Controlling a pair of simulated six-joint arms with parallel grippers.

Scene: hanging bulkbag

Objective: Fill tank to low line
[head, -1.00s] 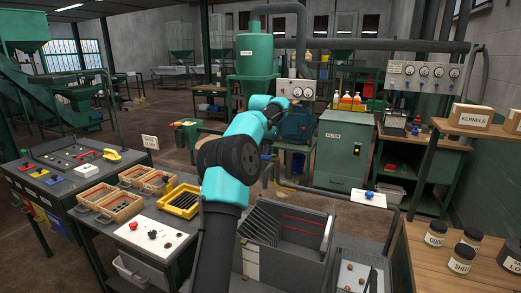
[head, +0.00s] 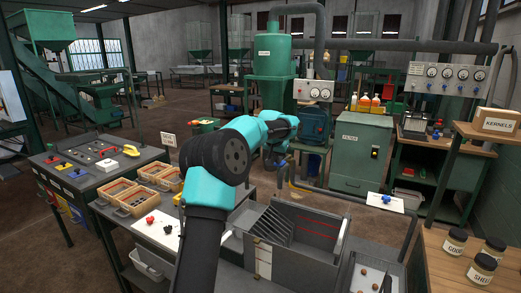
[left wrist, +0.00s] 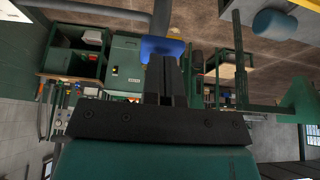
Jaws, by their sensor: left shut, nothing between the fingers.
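The grey open tank (head: 330,232) stands on the bench in front of me, with slanted plates at its left side. Two red lines (head: 306,236) run across its inner back wall. I cannot make out any water in it. My left gripper (head: 271,160) is shut and empty, above and behind the tank, beside a pipe (head: 291,181). In the left wrist view my shut fingers (left wrist: 166,75) point at a blue handle-like part (left wrist: 160,47) right at their tips. I cannot tell whether they touch it. My right gripper is not in view.
A white plate with a blue knob (head: 386,199) lies behind the tank. Jars (head: 455,243) stand on the right table. A green filter cabinet (head: 360,152) stands behind.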

